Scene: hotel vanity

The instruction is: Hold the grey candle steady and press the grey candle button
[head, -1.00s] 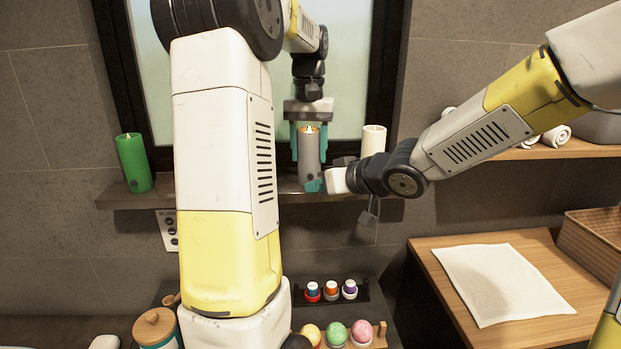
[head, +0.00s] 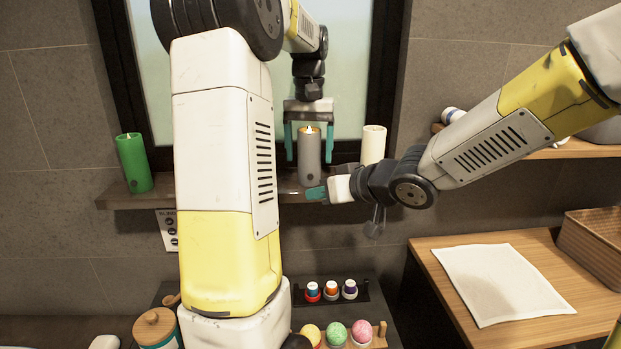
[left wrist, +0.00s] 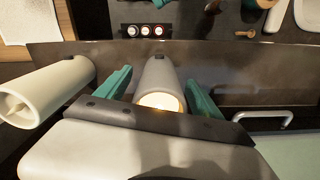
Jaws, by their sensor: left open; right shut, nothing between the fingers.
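The grey candle (head: 309,152) stands upright on the wall shelf in front of the window, its top glowing. My left gripper (head: 309,150) comes down over it from above, open, with one teal finger on each side and gaps to the candle. In the left wrist view the grey candle (left wrist: 160,80) lies between the open fingers, with a small dark button (left wrist: 159,57) near its base. My right gripper (head: 315,193) is shut and empty, just below and in front of the candle's base at the shelf edge.
A green candle (head: 134,162) stands at the left on the shelf (head: 110,201), and a white candle (head: 374,144) stands right of the grey one. Below are several coloured balls and small bottles. A towel (head: 500,283) lies on the wooden counter at right.

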